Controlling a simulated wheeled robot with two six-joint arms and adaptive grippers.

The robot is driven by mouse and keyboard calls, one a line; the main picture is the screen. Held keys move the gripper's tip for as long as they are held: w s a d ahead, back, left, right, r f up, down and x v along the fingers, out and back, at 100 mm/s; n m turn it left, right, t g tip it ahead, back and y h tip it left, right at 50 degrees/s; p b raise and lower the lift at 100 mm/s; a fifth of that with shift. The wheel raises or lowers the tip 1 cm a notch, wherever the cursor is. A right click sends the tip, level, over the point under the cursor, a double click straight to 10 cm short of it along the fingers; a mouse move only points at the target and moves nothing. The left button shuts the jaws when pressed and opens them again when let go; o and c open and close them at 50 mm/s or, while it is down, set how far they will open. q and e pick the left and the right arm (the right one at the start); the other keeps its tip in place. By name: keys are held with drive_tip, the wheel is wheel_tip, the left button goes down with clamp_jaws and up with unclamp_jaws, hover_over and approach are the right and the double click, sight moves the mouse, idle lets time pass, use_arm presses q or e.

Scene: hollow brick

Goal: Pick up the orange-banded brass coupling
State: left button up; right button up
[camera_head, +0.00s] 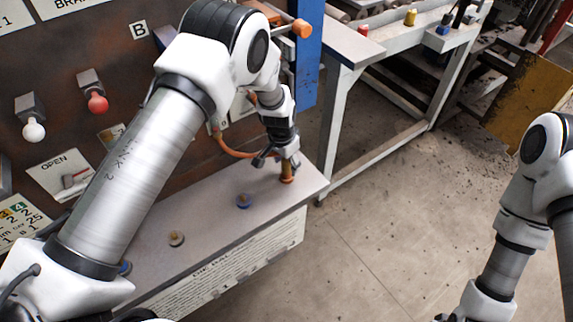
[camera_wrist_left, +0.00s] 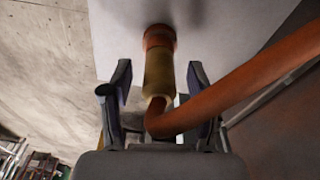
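The orange-banded brass coupling (camera_head: 288,172) stands upright near the right end of the grey ledge (camera_head: 215,205). In the left wrist view the brass coupling (camera_wrist_left: 159,75) has its orange band at the far end, against the pale surface, and an orange hose (camera_wrist_left: 240,90) at the near end. My left gripper (camera_head: 276,158) is at the coupling's upper part. In the wrist view its two fingers are apart, one on each side of the coupling, with a visible gap on both sides. My right arm (camera_head: 503,265) is at the lower right; its gripper is outside the picture.
The orange hose (camera_head: 232,152) curves from the panel toward the coupling. A blue post (camera_head: 308,60) rises behind my left gripper. A workbench (camera_head: 345,45) stands beyond; open floor lies right.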

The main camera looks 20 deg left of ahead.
use_arm(q)
drive_tip(key=shift+s+d+r, duration=0.1)
drive_tip(key=shift+s+r, duration=0.05)
drive_tip(key=shift+s, duration=0.05)
drive_tip(key=c, duration=0.5)
clamp_jaws()
drive_tip(key=shift+w, duration=0.1)
